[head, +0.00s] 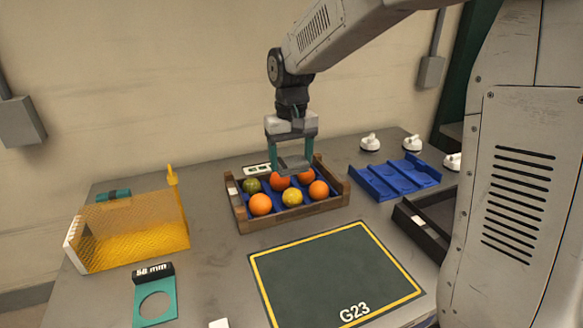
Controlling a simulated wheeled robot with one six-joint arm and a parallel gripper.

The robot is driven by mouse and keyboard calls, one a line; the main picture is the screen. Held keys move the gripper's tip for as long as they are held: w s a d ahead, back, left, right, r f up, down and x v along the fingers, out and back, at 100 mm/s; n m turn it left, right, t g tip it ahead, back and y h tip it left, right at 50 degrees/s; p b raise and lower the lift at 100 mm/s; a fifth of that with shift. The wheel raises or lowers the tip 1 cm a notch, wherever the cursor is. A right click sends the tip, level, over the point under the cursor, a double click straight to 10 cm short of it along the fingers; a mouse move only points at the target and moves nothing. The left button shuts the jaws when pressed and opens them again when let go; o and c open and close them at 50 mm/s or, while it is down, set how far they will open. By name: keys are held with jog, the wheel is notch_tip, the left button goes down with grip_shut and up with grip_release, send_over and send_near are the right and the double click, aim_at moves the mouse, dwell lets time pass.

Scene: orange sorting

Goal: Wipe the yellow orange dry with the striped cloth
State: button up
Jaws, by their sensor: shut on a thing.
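The yellow orange (292,198) lies in the front middle of a wooden crate (285,218) with a blue lining. My gripper (292,158) hangs over the crate, pointing down, with its teal fingers apart around a flat grey thing (293,164). This looks like the folded striped cloth; its stripes are too small to make out. The cloth is above the back row and seems close to the yellow orange; I cannot tell whether it touches any fruit. It partly hides the back-row oranges.
Several orange fruits, such as the front-left one (260,204), and a greenish one (251,185) share the crate. A yellow mesh bin (130,230) and teal ring gauge (155,301) stand left. A blue tray (395,178) and black tray (428,213) are right. The G23 mat (335,270) is empty.

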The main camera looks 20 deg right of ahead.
aim_at(293, 190)
jog(key=shift+d+f, duration=0.15)
jog(key=shift+f, duration=2.5)
jog(key=shift+f, duration=0.5)
jog(key=shift+d, duration=0.1)
